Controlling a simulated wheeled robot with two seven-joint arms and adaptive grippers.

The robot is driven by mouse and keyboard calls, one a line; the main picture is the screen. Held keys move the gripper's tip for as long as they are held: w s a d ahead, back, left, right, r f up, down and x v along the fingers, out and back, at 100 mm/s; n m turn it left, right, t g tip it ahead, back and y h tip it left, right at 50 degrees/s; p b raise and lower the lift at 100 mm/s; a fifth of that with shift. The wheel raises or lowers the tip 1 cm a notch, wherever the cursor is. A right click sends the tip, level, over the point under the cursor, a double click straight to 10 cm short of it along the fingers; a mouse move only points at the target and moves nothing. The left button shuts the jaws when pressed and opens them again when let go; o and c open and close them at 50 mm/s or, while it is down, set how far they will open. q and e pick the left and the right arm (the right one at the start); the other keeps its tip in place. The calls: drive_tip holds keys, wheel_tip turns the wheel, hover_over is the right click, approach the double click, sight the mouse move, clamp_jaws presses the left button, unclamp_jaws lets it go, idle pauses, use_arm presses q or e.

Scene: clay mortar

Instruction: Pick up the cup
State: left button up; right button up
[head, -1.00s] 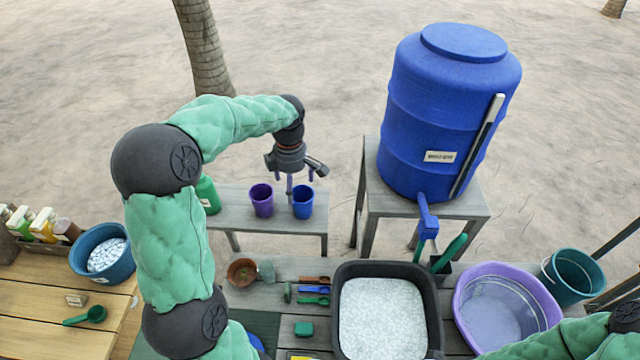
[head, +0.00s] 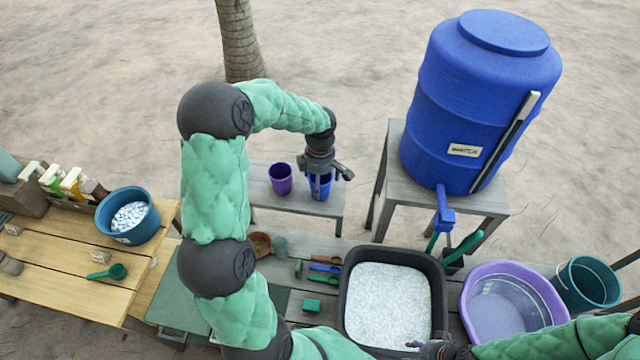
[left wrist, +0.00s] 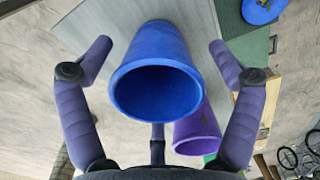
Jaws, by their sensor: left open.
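A blue cup (head: 325,190) stands on the small grey bench near its right end. A purple cup (head: 281,179) stands just left of it. My left gripper (head: 318,186) is above the blue cup, its fingers hanging beside it and partly hiding it. In the left wrist view, the blue cup (left wrist: 157,92) sits between the spread, open fingers, with visible gaps to the two side fingers. The purple cup (left wrist: 197,132) shows behind it there. My right gripper (head: 437,349) shows only as a dark part at the bottom edge; its jaws are unclear.
A blue water barrel (head: 480,110) stands on a stand to the right. In front are a black tub of white grains (head: 390,300), a purple basin (head: 505,300) and a teal bucket (head: 588,285). A wooden table (head: 60,285) with a blue bowl (head: 128,214) is at left.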

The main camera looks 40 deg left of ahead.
use_arm(q)
drive_tip(key=shift+w+f, duration=0.2)
drive_tip(key=shift+f, duration=0.8)
drive_tip(key=shift+s, duration=0.15)
drive_tip(key=c, duration=1.2)
drive_tip(key=shift+r, duration=0.2)
